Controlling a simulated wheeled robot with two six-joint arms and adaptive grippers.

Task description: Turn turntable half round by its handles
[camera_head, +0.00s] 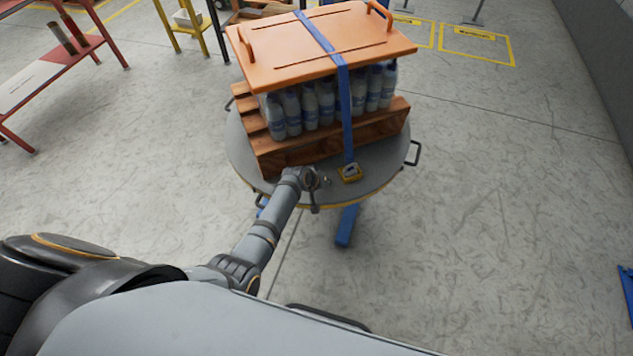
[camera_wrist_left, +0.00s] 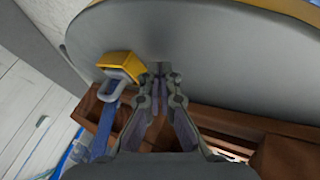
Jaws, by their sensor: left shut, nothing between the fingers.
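The round grey turntable (camera_head: 385,180) stands on blue legs (camera_head: 346,226). Dark handles stick out from its rim at the right (camera_head: 415,153), the front left (camera_head: 261,201) and the back left (camera_head: 229,103). My left gripper (camera_head: 324,184) is at the near edge of the turntable, right of the front-left handle and apart from it. In the left wrist view its fingers (camera_wrist_left: 160,78) are shut and empty, with the grey turntable top (camera_wrist_left: 200,55) beyond them. No handle shows between them. My right gripper is not in view.
A wooden pallet (camera_head: 285,157) with bottles (camera_head: 310,107) under an orange lid (camera_head: 320,40) sits on the turntable. A blue strap (camera_head: 344,110) hangs to a yellow buckle (camera_head: 350,173) beside my left gripper. A red rack (camera_head: 55,62) stands at left.

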